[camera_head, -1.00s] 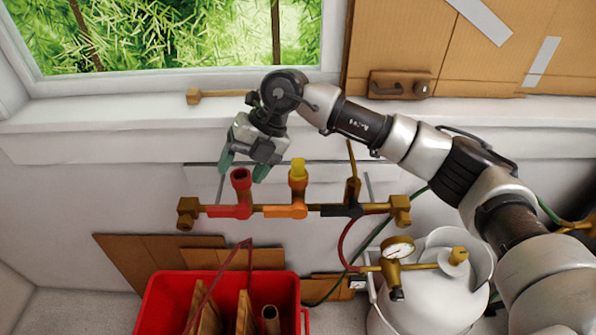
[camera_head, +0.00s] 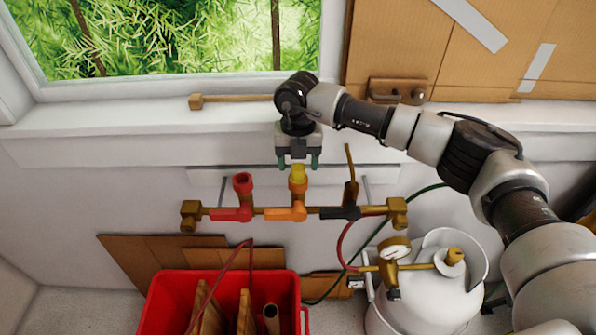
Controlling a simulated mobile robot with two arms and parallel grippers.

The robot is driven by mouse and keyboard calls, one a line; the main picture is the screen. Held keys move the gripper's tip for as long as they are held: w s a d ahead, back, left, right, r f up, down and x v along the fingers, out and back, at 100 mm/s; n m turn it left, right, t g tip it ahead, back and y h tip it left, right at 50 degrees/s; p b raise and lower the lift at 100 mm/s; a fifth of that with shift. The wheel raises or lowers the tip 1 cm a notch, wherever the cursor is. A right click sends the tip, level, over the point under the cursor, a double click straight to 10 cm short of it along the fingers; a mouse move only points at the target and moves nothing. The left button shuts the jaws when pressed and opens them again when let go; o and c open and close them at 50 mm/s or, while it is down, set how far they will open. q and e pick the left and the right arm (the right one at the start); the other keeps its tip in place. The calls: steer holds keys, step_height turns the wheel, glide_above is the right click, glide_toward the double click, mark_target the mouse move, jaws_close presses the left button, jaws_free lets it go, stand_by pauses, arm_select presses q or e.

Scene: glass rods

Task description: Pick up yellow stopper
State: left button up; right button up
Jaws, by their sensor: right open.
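The yellow stopper (camera_head: 298,174) sits on top of the orange valve (camera_head: 286,212), the middle branch of the brass pipe on the wall. My right gripper (camera_head: 298,163) points down just above the stopper, with its green-tipped fingers apart on either side in the picture. Nothing shows held between them. I cannot tell exactly how far the fingertips are from the stopper in depth. My left gripper is not in view.
A red valve (camera_head: 232,213) stands left and a black valve (camera_head: 341,212) right on the same pipe. Below are a red bin (camera_head: 170,300) and a white gas cylinder (camera_head: 425,305) with a gauge (camera_head: 396,249). A wooden mallet (camera_head: 232,98) lies on the sill.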

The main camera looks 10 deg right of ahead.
steer(key=shift+w+f, duration=0.1)
steer(key=shift+f, duration=1.2)
steer(key=c, duration=1)
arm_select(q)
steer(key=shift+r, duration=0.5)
arm_select(e)
steer(key=shift+r, duration=0.15)
